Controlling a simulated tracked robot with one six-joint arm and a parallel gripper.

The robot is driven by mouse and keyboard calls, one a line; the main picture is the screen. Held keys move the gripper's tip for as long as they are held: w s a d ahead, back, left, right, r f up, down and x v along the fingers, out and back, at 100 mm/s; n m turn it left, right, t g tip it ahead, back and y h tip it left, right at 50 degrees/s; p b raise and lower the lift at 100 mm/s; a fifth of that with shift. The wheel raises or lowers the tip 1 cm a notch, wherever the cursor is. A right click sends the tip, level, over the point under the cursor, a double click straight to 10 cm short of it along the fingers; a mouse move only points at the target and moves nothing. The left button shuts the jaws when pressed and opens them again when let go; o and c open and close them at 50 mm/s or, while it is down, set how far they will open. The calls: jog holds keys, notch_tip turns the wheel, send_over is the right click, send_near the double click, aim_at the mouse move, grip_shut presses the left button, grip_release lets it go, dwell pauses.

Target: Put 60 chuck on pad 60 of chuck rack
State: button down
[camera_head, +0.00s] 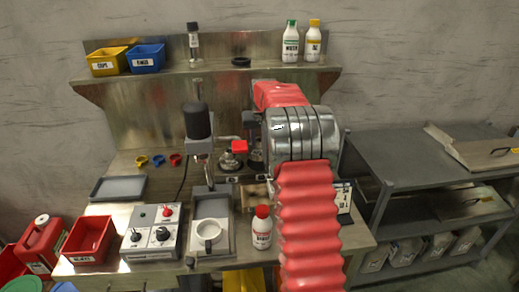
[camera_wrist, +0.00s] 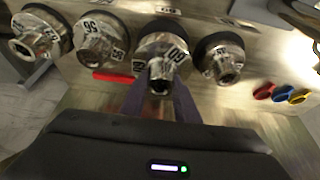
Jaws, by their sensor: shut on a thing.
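In the wrist view my gripper (camera_wrist: 160,98) is shut on the 60 chuck (camera_wrist: 160,72), a steel piece with a white label that reads 60 turned over. The held chuck is in line with a round place in the chuck row, and I cannot tell whether it rests on its pad. Similar labelled chucks (camera_wrist: 98,40) (camera_wrist: 222,60) (camera_wrist: 36,38) stand on either side of it. The pad under the held chuck is hidden. In the head view my own red-sleeved arm covers the gripper and most of the chuck rack.
In the wrist view a red bar (camera_wrist: 112,76) lies near the chucks, and coloured rings (camera_wrist: 280,93) lie to the right. In the head view a red-capped bottle (camera_head: 262,232), a white cup (camera_head: 208,231) and a control box (camera_head: 152,232) stand near my arm. A grey shelf (camera_head: 420,165) stands right.

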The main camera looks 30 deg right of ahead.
aim_at(260, 148)
jog(key=shift+f, duration=1.8)
jog(key=shift+f, duration=0.1)
jog(key=c, duration=1.4)
grip_release()
jog(key=shift+o, duration=0.2)
jog(key=v, duration=1.2)
jog(key=shift+s, duration=0.1)
